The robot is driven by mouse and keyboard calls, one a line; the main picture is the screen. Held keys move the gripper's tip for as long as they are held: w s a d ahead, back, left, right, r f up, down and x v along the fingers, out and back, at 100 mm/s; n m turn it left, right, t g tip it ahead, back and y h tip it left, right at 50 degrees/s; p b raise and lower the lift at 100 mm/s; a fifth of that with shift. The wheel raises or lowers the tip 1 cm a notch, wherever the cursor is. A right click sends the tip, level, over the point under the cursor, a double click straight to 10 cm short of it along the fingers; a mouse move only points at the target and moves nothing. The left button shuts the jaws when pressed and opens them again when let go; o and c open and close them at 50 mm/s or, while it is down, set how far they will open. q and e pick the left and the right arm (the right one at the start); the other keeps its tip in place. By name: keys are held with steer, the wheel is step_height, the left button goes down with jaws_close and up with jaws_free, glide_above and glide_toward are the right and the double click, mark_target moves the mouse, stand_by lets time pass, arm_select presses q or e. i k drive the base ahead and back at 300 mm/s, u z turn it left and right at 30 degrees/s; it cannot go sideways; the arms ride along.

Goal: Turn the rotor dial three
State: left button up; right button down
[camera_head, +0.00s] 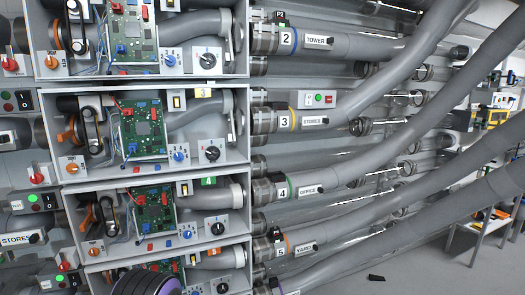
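The open bay (155,91) beside the tube marked 3 STORES (310,121) is the third-numbered one. A panel at its lower right carries a blue knob (179,153) and a black dial (212,152) with a light pointer mark. An orange knob (72,166) sits at its lower left. The lettering by these knobs is too small to read, so I cannot tell which is the rotor dial. A green circuit board (143,133) fills the middle of the bay.
Similar bays stand above and below, beside tubes marked 2 TOWER (306,40), 4 OFFICE (300,190) and 5 YARD (295,248). A dark rounded shape with a purple edge (147,284) covers part of the lowest bay. Large grey tubes cross the right side.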

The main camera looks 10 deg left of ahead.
mark_target(212, 153)
steer(key=z, duration=0.2)
steer(key=i, duration=0.7)
steer(key=u, duration=0.75)
steer(key=i, duration=0.5)
steer(key=u, duration=0.55)
